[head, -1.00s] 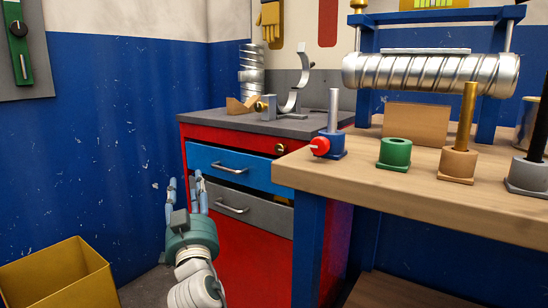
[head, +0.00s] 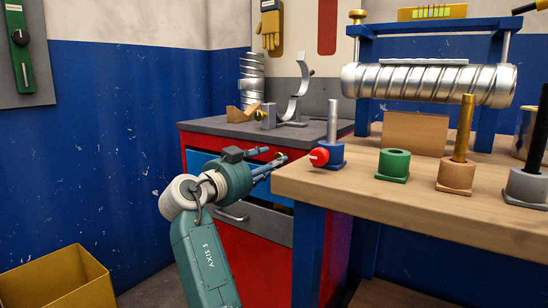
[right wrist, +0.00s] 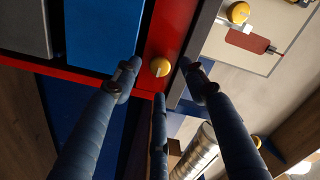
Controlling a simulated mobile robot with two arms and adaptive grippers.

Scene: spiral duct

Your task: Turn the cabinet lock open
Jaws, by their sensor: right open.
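The red cabinet (head: 196,135) stands left of the workbench. Its lock is a small round brass knob (right wrist: 160,67) on the red frame, seen in the right wrist view. In the head view the lock is partly hidden behind my fingers. My right gripper (head: 275,163) is open in front of the cabinet's upper right corner. In the right wrist view, its spread fingertips (right wrist: 162,82) lie on either side of the lock and below it, with nothing held. Whether they touch it cannot be told. My left gripper is not in view.
The wooden workbench (head: 420,205) juts out close to the right of my gripper. The blue drawer (head: 199,162) is partly covered by my arm. A yellow bin (head: 55,285) sits at lower left.

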